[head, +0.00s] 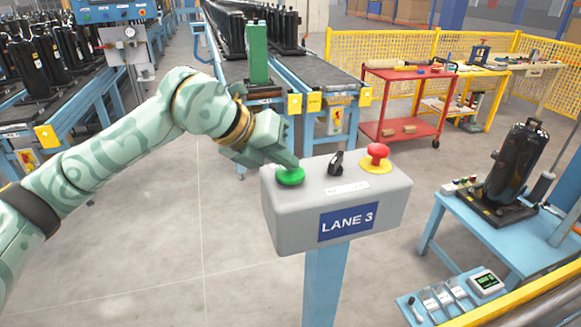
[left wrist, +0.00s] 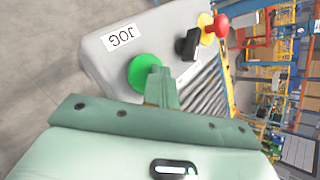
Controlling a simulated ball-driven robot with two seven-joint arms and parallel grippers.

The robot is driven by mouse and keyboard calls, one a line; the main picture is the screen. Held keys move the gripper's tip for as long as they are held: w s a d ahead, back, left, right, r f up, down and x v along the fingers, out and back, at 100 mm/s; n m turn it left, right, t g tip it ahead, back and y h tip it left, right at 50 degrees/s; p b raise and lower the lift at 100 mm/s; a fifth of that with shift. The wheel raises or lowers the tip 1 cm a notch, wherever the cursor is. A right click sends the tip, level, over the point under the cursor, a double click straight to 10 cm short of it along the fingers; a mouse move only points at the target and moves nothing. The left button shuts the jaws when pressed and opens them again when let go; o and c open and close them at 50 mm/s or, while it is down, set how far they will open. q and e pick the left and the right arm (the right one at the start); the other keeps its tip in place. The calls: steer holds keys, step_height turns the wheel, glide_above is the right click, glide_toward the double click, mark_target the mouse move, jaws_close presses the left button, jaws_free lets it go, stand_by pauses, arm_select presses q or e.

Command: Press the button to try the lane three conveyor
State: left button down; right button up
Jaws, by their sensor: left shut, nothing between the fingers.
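The grey control box (head: 290,225) with a blue LANE 3 sign (head: 347,222) stands on a blue post. On its sloped top are a green button (head: 291,178), a black selector knob (head: 336,162) and a red mushroom button (head: 377,156) on a yellow ring. My left gripper (head: 290,163) is shut and empty, its fingertips right at the green button. In the left wrist view the fingertips (left wrist: 160,75) overlap the edge of the green button (left wrist: 144,72); I cannot tell whether they touch it. A JOG label (left wrist: 120,39) lies beside the button. My right gripper is not in view.
Roller conveyors (head: 318,70) with black cylinders stand behind the box. A red cart (head: 408,100) and yellow mesh fence (head: 385,45) are at the back right. A blue bench (head: 500,235) with a black compressor (head: 517,165) stands at the right. Floor left of the box is clear.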

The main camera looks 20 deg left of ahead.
mark_target(285, 172)
arm_select(q)
steer(key=shift+r+p, duration=0.75)
steer(key=shift+r, duration=0.25)
step_height(285, 172, up, 5)
steer(key=p, duration=0.3)
steer(key=shift+p, duration=0.35)
